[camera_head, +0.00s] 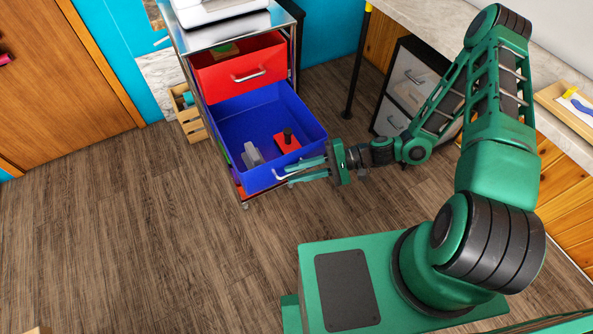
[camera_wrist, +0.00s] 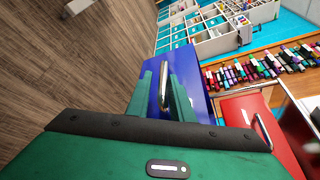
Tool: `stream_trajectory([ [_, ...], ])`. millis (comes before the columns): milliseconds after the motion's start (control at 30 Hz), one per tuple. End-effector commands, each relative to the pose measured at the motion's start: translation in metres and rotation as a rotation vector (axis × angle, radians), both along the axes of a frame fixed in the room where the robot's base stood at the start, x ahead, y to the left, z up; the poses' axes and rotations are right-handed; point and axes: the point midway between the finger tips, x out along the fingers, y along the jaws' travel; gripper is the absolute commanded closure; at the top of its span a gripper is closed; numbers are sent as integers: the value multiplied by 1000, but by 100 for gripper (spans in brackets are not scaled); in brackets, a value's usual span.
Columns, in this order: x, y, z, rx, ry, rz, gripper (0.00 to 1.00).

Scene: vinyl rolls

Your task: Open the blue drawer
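The blue drawer (camera_head: 234,128) is pulled well out of the metal-framed cart in the head view, and its inside shows. It holds a grey item (camera_head: 252,156) and a red block with a black knob (camera_head: 287,142). Its silver handle (camera_head: 279,176) is on the front face. My gripper (camera_head: 290,174) is at this handle, its two green fingers spread apart. In the wrist view the silver handle (camera_wrist: 163,88) lies between the fingers of my gripper (camera_wrist: 160,92), with blue showing beside it. Contact with the handle is not clear.
A red drawer (camera_head: 243,75) above is partly open. A wooden crate (camera_head: 192,124) stands left of the cart. A dark drawer unit (camera_head: 408,90) and a black post (camera_head: 355,75) stand to the right. The floor left and front of the cart is clear.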

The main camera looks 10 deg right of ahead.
Motion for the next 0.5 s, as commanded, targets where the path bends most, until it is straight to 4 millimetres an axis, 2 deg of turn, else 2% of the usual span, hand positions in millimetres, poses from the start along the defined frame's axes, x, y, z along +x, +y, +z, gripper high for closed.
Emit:
stream_trajectory([
  [367,-2,2,2,5,2,6,82],
  [500,-1,-7,4,5,2,4,82],
])
